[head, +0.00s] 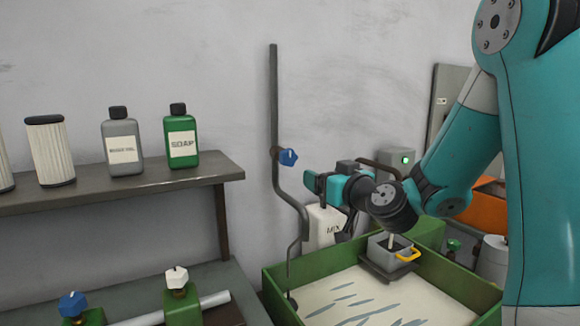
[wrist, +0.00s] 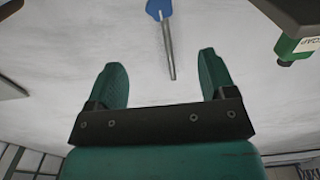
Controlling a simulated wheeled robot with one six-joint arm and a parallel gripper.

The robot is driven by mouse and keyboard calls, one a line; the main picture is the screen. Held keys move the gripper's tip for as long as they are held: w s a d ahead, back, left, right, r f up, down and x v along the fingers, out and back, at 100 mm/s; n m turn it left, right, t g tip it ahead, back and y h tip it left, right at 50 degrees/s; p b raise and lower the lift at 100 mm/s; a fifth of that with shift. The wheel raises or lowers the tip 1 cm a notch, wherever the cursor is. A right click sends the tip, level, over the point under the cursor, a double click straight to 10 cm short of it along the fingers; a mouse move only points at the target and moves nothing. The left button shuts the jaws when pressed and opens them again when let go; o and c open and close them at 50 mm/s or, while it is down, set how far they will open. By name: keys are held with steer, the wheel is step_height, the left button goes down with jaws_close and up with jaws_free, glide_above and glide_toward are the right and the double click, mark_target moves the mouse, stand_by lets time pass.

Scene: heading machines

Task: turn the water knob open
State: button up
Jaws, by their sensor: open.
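A blue knob (head: 289,157) sits on the grey vertical pipe (head: 274,95) on the wall. A second blue knob (head: 72,304) and a white knob (head: 177,277) stand on green valve bodies at the lower left. No label tells which is for water. My gripper (head: 315,183) is just right of and below the wall knob in the head view, apart from it. In the wrist view, my open, empty fingers (wrist: 162,72) point toward a blue knob (wrist: 158,8) at the top edge, partly cut off, with a grey rod (wrist: 168,50) below it.
A shelf (head: 120,190) at left holds a grey bottle (head: 122,142), a green soap bottle (head: 181,137) and ribbed filters (head: 50,150). A green-walled tray (head: 400,262) with pale contents lies below my arm. A MIX container (head: 324,226) stands behind my gripper.

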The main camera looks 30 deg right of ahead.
mark_target(291, 159)
steer(key=w+p, duration=0.6)
steer(key=w, duration=0.2)
steer(key=w+p, duration=0.5)
steer(key=w, duration=0.3)
steer(key=shift+d+r+p, duration=0.1)
steer(key=shift+r+p, duration=0.1)
steer(key=shift+p, duration=0.15)
steer(key=shift+w+f, duration=0.2)
steer(key=shift+w, duration=0.4)
steer(key=c, duration=0.9)
